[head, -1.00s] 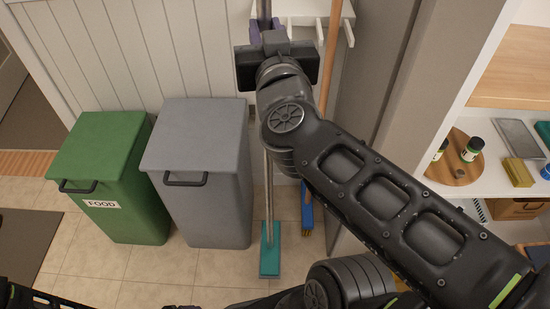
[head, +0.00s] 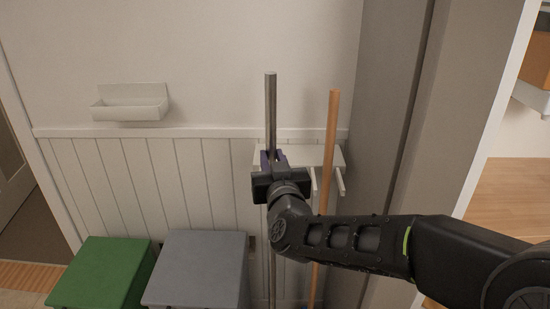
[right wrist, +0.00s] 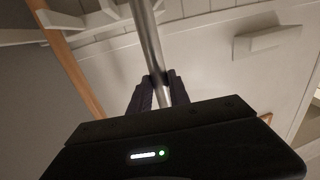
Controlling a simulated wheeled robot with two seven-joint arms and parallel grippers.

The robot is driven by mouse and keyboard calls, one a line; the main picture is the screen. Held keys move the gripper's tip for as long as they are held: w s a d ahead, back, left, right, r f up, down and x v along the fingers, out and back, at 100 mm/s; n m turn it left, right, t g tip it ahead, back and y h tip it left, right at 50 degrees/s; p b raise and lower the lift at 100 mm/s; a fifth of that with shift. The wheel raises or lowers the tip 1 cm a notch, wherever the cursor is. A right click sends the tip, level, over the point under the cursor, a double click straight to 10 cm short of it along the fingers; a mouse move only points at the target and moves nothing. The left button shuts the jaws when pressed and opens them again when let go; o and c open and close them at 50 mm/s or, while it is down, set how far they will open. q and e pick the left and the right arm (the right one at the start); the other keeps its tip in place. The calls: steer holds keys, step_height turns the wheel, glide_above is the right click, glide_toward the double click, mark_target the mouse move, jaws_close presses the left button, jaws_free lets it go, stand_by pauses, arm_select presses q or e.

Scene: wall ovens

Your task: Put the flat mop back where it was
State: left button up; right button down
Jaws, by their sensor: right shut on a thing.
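The flat mop's grey metal handle (head: 271,110) stands upright near the wall in the head view. Its head is below the frame now. My right gripper (head: 270,161) is shut on the handle, its dark purple fingers on either side of the pole. The right wrist view also shows the handle (right wrist: 149,45) between the fingertips (right wrist: 158,84). A white wall rack (head: 325,156) with prongs is right behind the gripper. I cannot tell whether the handle sits inside a slot of it. My left gripper is not in view.
A wooden-handled broom (head: 331,140) stands upright at the rack, just right of the mop. A green bin (head: 102,270) and a grey bin (head: 196,266) stand at lower left. A grey cabinet side (head: 385,120) closes the right. A small white shelf (head: 130,108) hangs on the wall.

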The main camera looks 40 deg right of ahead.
steer(key=w+d, duration=0.4)
steer(key=shift+w+f, duration=0.1)
steer(key=shift+w, duration=0.25)
steer(key=shift+f+b, duration=0.3)
steer(key=shift+f, duration=0.7)
step_height(320, 180, down, 5)
steer(key=shift+w+d+r+b, duration=0.1)
steer(key=shift+w+d+b, duration=0.05)
steer(key=shift+b, duration=0.25)
